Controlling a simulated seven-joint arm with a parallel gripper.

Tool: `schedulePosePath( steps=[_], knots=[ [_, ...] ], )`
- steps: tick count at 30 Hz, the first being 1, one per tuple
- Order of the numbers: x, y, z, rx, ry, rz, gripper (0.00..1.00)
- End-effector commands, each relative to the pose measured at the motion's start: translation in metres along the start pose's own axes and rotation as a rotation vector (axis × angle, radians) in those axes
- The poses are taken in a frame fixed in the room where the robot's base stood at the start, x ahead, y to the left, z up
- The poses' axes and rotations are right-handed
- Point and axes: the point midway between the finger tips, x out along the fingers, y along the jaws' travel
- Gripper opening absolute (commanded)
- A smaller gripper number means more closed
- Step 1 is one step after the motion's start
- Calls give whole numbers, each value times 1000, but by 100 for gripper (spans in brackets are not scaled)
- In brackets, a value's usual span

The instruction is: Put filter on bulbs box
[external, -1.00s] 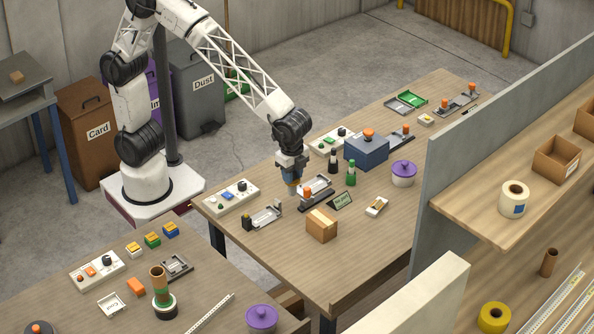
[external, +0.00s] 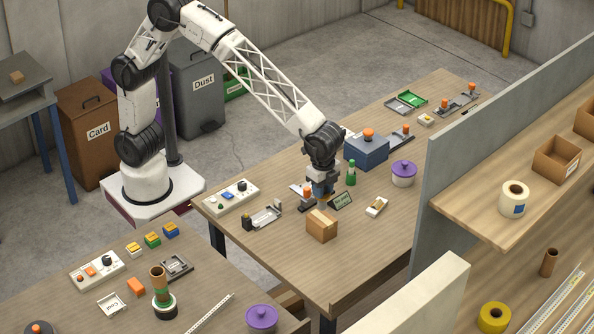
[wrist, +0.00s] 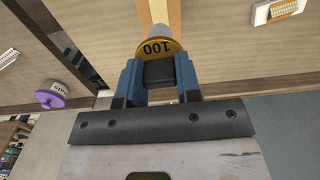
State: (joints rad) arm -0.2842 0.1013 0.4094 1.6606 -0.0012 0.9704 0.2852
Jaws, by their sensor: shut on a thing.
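I cannot tell for sure that this is the filter. In the external view my gripper (external: 322,188) is over the middle of the long table, behind the orange-knobbed device, and the held thing is hidden there. A closed cardboard box (external: 321,226) with a lighter tape strip stands at the table's front, in front of the gripper and apart from it. No label naming bulbs is readable on it.
An orange-knobbed device (external: 307,200) and a small dark green sign (external: 340,200) stand close to my gripper. A blue-grey box (external: 366,152), a green bottle (external: 351,173) and a purple-lidded pot (external: 403,173) stand to the right. Bare tabletop lies right of the cardboard box.

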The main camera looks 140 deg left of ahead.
Motion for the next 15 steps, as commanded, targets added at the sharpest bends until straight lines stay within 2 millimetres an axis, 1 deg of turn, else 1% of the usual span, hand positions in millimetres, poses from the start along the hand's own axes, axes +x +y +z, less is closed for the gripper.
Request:
schedulePosePath(
  steps=[10, 15],
  knots=[
    [1, 0, 0, 0, 0, 0, 7],
    [14, 0, 0, 0, -2, 0, 7]
  ],
)
